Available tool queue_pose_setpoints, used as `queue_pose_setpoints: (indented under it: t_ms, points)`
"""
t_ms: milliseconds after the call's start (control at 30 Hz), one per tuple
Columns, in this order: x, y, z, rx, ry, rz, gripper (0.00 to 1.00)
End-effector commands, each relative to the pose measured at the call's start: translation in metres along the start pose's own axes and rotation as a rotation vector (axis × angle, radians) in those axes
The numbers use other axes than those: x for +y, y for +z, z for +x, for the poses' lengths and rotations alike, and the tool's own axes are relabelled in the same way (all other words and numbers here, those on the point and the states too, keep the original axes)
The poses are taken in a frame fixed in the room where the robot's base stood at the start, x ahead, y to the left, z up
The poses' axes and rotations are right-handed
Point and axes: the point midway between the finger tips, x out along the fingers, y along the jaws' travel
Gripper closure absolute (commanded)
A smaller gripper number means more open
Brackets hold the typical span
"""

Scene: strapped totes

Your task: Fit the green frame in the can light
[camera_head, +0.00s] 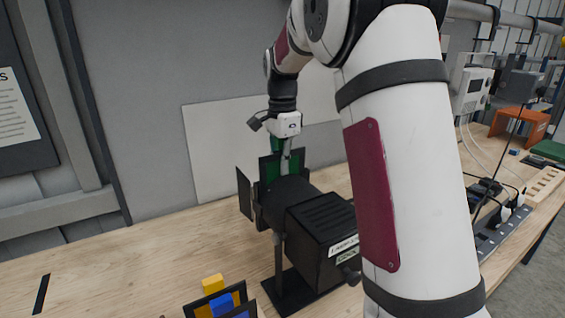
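The can light (322,238) is a black box-shaped lamp on a stand, at the middle of the table, with its front turned away from me. Black flaps (244,193) stand open around its front. The green frame (272,172) shows in part among these flaps, at the lamp's front. Some green also shows higher up, just under my gripper's white body. My gripper (285,172) points down over the lamp's front end, its narrow fingers together against the green frame. The frame's lower part and its seating are hidden by the lamp.
A power strip (495,235) with plugs and cables lies at right. An orange stand (518,124) is at the back right. A wall stands behind the table; the table's left is mostly clear.

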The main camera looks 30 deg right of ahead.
Motion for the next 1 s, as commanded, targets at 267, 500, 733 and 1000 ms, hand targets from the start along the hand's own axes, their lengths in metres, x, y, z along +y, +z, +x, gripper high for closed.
queue_pose_setpoints:
  t_ms: [267, 500, 733, 1000]
  points:
    - [0.000, 0.000, 0.000, 0.000, 0.001, 0.000, 0.72]
    - [0.000, 0.000, -0.002, 0.000, 0.001, 0.000, 0.72]
    - [-0.001, 0.000, -0.032, 0.001, -0.004, 0.000, 0.72]
    - [-0.001, 0.000, -0.087, 0.001, -0.003, 0.000, 0.72]
